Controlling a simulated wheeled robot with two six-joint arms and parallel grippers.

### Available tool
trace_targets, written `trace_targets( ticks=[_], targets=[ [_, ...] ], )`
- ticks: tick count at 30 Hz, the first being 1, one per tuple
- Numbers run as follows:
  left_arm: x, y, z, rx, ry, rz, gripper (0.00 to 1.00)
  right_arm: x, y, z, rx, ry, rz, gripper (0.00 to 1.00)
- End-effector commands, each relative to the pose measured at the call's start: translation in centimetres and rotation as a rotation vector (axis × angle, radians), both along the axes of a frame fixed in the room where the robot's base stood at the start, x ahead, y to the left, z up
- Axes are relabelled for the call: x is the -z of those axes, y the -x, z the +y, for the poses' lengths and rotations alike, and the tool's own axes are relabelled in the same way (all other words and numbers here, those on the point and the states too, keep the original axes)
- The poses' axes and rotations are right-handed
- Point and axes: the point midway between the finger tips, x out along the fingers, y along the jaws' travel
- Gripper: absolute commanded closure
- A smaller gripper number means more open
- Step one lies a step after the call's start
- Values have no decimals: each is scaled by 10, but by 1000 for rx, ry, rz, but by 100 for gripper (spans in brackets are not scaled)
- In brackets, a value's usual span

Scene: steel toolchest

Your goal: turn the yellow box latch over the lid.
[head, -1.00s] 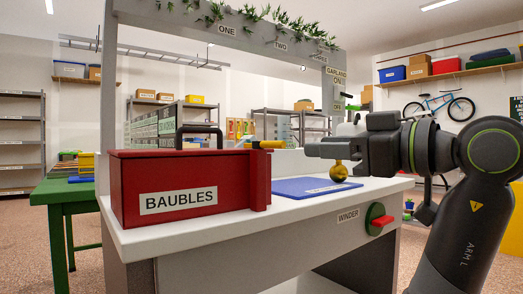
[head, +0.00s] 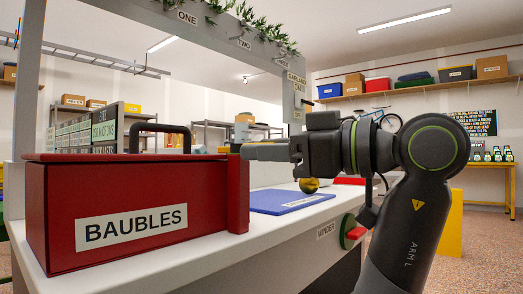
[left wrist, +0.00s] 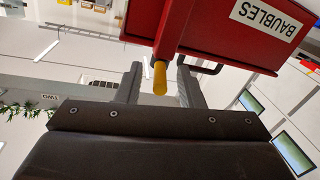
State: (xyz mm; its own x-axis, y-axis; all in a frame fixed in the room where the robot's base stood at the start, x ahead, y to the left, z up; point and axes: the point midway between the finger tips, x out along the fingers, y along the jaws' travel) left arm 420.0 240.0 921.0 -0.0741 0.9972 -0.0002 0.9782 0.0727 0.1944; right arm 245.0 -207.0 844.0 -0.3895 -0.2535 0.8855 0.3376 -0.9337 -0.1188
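The red box (head: 140,210) labelled BAUBLES stands on the white bench, its lid (head: 120,156) down, with a black handle on top. The yellow latch (left wrist: 160,78) sticks out from the box's end in the left wrist view. My right gripper is not in view.
A blue mat (head: 285,202) lies on the bench right of the box, with a gold bauble (head: 309,186) beneath my left gripper. A green and red winder knob (head: 352,232) is on the bench front. A grey frame (head: 35,70) with garland rises behind the box.

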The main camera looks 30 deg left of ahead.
Motion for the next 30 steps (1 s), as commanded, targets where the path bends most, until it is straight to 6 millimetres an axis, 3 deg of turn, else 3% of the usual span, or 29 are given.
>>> trace_targets(
  ticks=[5,12,30],
  targets=[
    [0,0,0,0,0,0,68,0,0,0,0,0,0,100],
    [0,0,0,0,0,0,100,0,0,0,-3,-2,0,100],
    [0,9,0,167,1,-1,100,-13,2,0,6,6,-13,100]
  ],
)
